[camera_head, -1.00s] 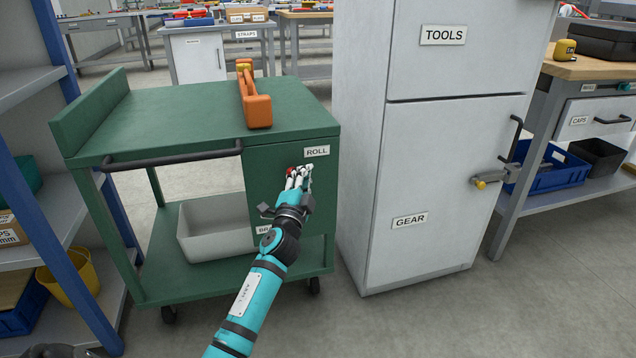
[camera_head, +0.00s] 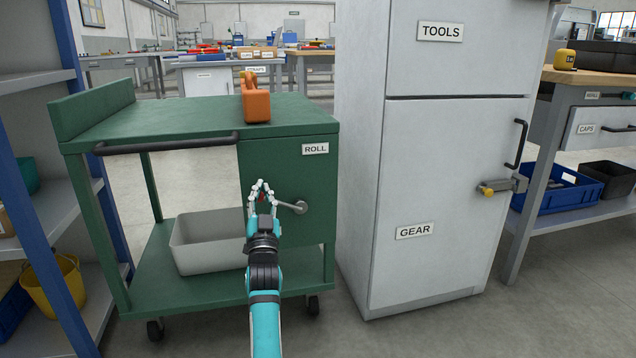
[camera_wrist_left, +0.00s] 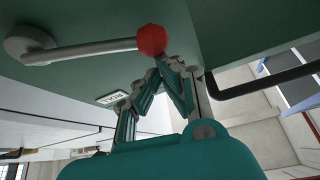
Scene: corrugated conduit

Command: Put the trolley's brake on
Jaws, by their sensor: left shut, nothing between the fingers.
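The green trolley (camera_head: 190,117) stands left of the grey cabinet, its side panel (camera_head: 308,178) facing me with a ROLL label (camera_head: 315,148). On the panel is a lever with a round grey pivot (camera_head: 300,207); its rod points left. A red knob (camera_wrist_left: 151,40) ends the rod in the left wrist view. My left gripper (camera_head: 262,184) is shut and empty, in front of the knob and partly hiding it. In the wrist view its fingertips (camera_wrist_left: 168,62) are right beside the knob; I cannot tell if they touch. My right gripper is not in view.
The trolley's dark handle (camera_head: 170,145) runs along the front. The grey cabinet (camera_head: 440,165) stands close on the right. Shelving with a yellow bucket (camera_head: 55,285) is at left.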

